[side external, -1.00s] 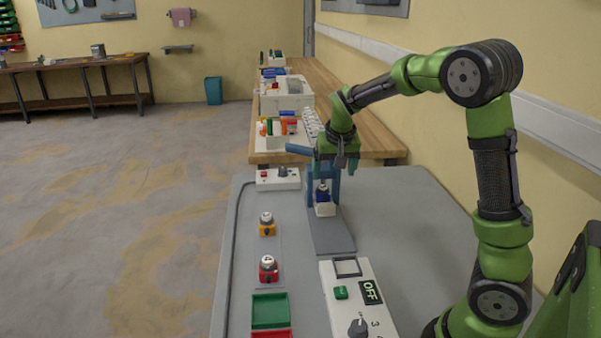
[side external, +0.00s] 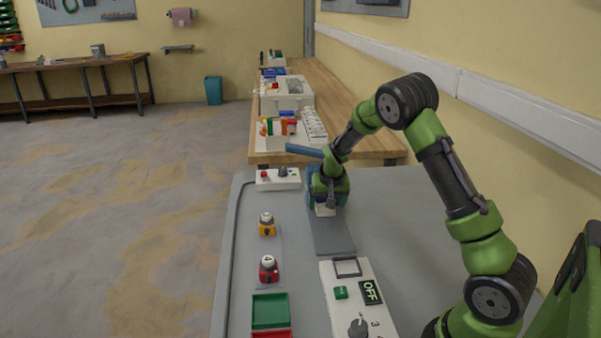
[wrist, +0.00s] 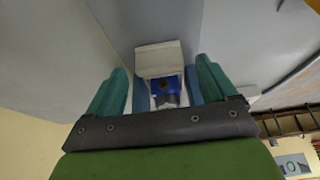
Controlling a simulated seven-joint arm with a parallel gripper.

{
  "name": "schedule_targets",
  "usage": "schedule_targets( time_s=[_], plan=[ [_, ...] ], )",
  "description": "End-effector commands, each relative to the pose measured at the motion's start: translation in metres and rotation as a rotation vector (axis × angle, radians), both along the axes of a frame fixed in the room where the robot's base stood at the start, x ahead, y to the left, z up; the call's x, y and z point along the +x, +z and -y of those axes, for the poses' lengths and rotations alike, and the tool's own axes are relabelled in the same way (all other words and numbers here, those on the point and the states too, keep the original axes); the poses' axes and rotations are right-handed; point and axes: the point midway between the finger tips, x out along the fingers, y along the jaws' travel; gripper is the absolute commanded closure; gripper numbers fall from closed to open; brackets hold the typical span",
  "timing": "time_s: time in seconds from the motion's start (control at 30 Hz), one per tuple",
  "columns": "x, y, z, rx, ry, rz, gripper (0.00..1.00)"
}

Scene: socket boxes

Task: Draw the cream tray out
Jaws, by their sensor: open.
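The cream tray (side external: 325,210) sits at the blue press (side external: 344,186) on a grey strip. In the wrist view the tray (wrist: 158,56) shows its pale front between my finger tips, with a blue block (wrist: 162,84) carrying a grey metal part on it. My gripper (side external: 328,192) is low over the press in the side view and hides most of it and the tray. In the wrist view my gripper (wrist: 160,68) is open, with teal fingers on either side of the tray and blue uprights just inside them. I cannot tell whether they touch.
A blue lever (side external: 304,151) sticks out left of my wrist. A white switch box (side external: 278,180), a yellow block (side external: 267,225) and a red block (side external: 269,269) stand to the left. A control panel (side external: 350,301) reading OFF and a green bin (side external: 270,310) are nearer.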

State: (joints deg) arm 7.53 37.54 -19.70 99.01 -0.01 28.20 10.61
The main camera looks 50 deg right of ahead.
Motion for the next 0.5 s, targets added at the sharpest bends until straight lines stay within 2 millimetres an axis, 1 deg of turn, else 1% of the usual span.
schedule_targets(
  time_s=[0.1, 0.37, 0.4, 0.47, 0.5],
  plan=[
    [0.0013, -0.0065, 0.0017, 0.001, -0.001, 0.000, 0.15],
    [0.0020, -0.0075, 0.0020, 0.002, -0.001, 0.000, 0.15],
    [0.0019, -0.0074, 0.0019, 0.002, -0.001, 0.000, 0.16],
    [0.0020, -0.0074, 0.0018, 0.001, -0.001, 0.000, 0.26],
    [0.0019, -0.0074, 0.0019, 0.001, -0.001, 0.000, 0.32]
  ],
)
